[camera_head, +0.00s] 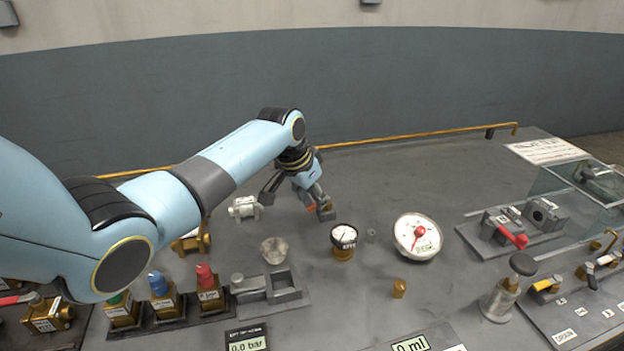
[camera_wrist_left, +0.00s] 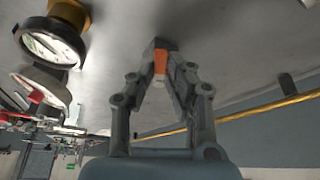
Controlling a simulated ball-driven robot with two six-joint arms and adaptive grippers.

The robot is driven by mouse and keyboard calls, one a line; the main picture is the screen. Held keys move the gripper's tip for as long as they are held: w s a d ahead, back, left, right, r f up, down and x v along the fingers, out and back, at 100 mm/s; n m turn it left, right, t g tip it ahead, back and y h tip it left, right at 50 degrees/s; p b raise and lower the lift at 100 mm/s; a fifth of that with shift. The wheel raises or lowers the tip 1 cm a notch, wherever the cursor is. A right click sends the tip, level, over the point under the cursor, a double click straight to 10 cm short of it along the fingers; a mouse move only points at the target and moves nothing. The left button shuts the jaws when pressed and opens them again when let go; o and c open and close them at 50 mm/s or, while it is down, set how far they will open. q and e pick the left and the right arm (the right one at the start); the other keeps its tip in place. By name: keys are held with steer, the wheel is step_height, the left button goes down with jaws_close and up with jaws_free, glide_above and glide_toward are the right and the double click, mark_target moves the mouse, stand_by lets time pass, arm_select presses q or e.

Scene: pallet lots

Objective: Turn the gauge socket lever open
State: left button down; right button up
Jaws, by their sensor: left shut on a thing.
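My left gripper (camera_head: 318,204) reaches down over the middle of the bench, behind the small dark-rimmed gauge (camera_head: 344,237). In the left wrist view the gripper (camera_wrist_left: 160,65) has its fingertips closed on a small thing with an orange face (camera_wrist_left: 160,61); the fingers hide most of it. A red lever (camera_head: 515,238) sits on a grey block (camera_head: 497,226) at the right, well apart from this gripper. I cannot tell from the labels which lever belongs to the gauge socket. A larger white gauge (camera_head: 418,236) with a red hub lies right of the small one. My right gripper is not in view.
Green, blue (camera_head: 158,284) and red (camera_head: 205,276) knobbed valves stand at the front left. A glass beaker (camera_head: 274,250) and a grey tray (camera_head: 286,297) are nearby. The bench's back middle is clear.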

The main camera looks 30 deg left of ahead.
arm_select(q)
steer(key=n+p, duration=0.1)
steer(key=d+n+y+p, duration=0.1)
steer(key=n, duration=0.1)
steer(key=shift+d+r+p, duration=0.1)
steer(key=shift+r+p, duration=0.2)
steer(key=shift+p, duration=0.05)
steer(key=shift+w+d+f+n+y+p, duration=0.1)
steer(key=shift+d+n+y+p, duration=0.25)
steer(key=shift+n+p, duration=0.35)
steer(key=shift+w+d+n+y, duration=0.15)
steer(key=shift+n+y, duration=0.3)
steer(key=shift+n, duration=0.65)
steer(key=shift+w+d+f+n+g+y, duration=0.15)
steer(key=shift+d+n+y, duration=0.1)
steer(key=shift+n, duration=0.35)
steer(key=shift+d+n+g+y, duration=0.15)
steer(key=shift+n+y, duration=0.1)
steer(key=shift+n, duration=0.35)
steer(key=shift+w+d+n+g+y+b, duration=0.2)
steer(key=shift+n+b, duration=0.1)
steer(key=shift+n, duration=0.4)
steer(key=shift+w+d+n+g+y+b, duration=0.1)
steer(key=shift+n+y+b, duration=0.15)
steer(key=shift+n, duration=0.45)
steer(key=shift+d+n, duration=0.1)
steer(key=shift+n, duration=0.2)
steer(key=c, duration=1.3)
jaws_free()
steer(key=shift+c, duration=0.2)
